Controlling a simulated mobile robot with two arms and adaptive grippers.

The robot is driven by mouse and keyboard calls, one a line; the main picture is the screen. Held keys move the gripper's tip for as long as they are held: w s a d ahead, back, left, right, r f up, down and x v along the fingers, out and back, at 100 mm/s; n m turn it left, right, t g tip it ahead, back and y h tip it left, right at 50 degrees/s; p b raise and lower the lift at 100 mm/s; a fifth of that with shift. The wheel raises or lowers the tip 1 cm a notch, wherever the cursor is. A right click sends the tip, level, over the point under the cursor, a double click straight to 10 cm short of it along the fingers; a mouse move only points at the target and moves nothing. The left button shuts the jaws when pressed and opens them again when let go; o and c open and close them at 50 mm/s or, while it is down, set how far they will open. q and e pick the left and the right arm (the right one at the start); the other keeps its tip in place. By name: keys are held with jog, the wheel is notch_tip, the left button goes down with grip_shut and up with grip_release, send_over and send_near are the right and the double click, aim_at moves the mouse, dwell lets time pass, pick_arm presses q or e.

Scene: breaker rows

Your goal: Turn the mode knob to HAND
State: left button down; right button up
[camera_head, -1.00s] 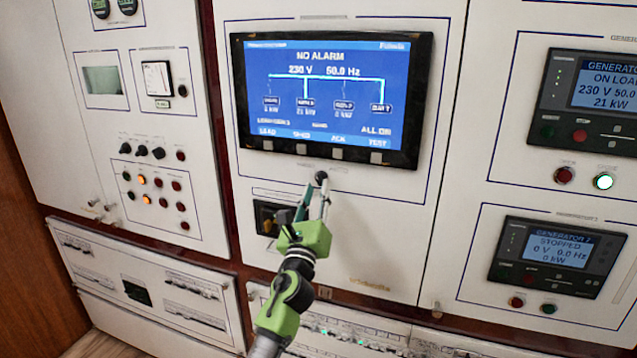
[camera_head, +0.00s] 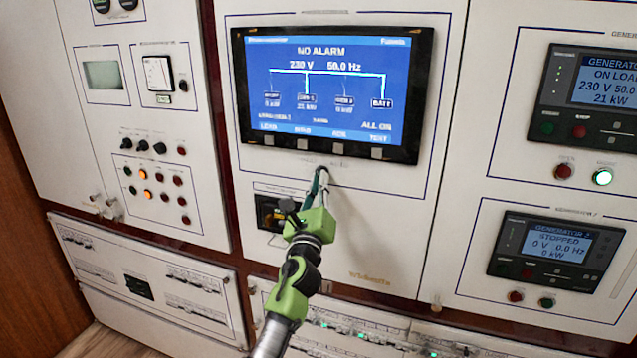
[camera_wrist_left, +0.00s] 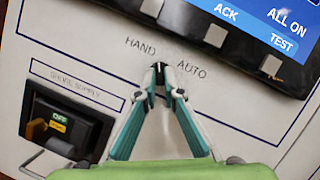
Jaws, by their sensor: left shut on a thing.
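The mode knob (camera_wrist_left: 160,91) is a small dark knob below the printed labels HAND (camera_wrist_left: 140,47) and AUTO (camera_wrist_left: 191,69), under the big screen. My left gripper (camera_wrist_left: 161,82) has its teal fingertips closed on both sides of the knob. The fingertips hide most of it, so which label it points to cannot be told for sure. In the head view my green left gripper (camera_head: 321,174) reaches up to the panel just below the screen, and its fingers cover the knob. My right gripper is in neither view.
The big blue screen (camera_head: 325,95) with a row of buttons sits just above the gripper. A shore supply breaker (camera_wrist_left: 67,127) in a dark frame is at its lower left. Generator panels (camera_head: 555,255) stand to the right. Bare white panel lies right of the fingers.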

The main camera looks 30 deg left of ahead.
pick_arm(q)
jog(key=shift+r+n+g+y, duration=0.3)
jog(key=shift+r+n+y, duration=0.1)
jog(key=shift+n, duration=0.7)
jog(key=c, duration=2.2)
grip_release()
jog(key=shift+o, duration=0.2)
jog(key=shift+f, duration=0.2)
jog(key=v, duration=1.2)
